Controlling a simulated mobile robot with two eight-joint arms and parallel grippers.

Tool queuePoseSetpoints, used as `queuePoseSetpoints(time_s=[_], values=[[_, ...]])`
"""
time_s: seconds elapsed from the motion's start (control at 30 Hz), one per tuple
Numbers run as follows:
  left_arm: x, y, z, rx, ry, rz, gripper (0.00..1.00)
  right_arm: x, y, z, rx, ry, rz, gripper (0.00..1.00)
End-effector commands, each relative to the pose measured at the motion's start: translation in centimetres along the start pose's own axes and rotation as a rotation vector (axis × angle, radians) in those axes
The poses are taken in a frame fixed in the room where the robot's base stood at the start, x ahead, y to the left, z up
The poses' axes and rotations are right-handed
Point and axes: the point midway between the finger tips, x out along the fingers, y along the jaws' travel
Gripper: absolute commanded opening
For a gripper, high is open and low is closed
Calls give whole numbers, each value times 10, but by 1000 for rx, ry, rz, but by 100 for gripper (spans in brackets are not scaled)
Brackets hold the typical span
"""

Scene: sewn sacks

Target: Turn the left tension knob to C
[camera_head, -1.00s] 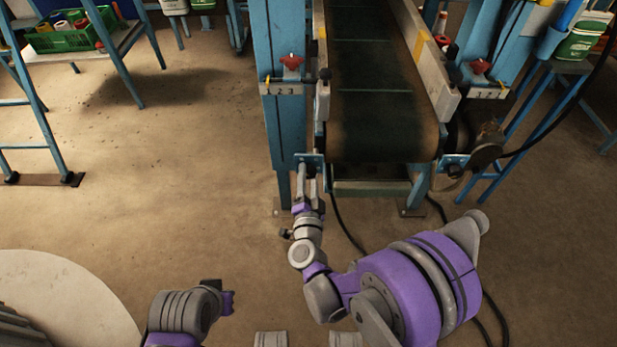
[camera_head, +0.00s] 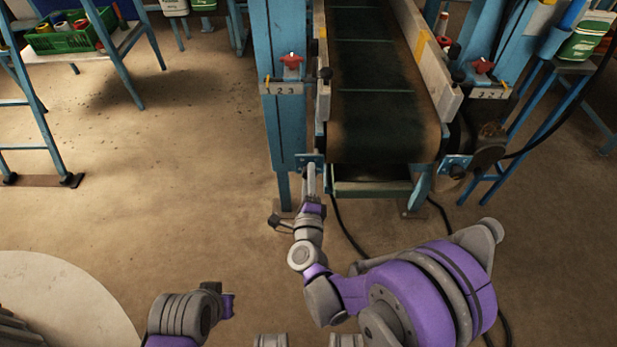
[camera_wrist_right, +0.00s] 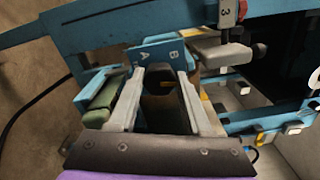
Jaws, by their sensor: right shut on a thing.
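My right gripper (camera_head: 312,170) reaches up to the small blue plate (camera_head: 309,159) at the near left corner of the conveyor. In the right wrist view, the gripper (camera_wrist_right: 160,75) is shut on a dark knob (camera_wrist_right: 161,95), with one finger on each side. The blue plate (camera_wrist_right: 153,53) behind it shows the letters A and B; C cannot be seen. The fingers and knob hide which letter the knob points to. My left gripper (camera_head: 228,304) is low in the head view, away from the conveyor, and its fingers cannot be made out.
The dark conveyor belt (camera_head: 374,105) runs away between blue posts. A red knob (camera_head: 291,61) sits above a numbered strip (camera_head: 284,88) on the left post, and another red knob (camera_head: 482,67) is on the right. A cable (camera_head: 347,236) lies below.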

Motion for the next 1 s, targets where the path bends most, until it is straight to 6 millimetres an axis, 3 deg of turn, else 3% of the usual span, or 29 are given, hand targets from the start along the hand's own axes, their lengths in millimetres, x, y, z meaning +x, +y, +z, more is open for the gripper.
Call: queuePoseSetpoints(time_s=[0.5,1.0], values=[[4,0,1,0,-1,0,0,0,0,0,413,0,1,0],[5,0,1,0,-1,0,0,0,-1,0,544,0,1,0]])
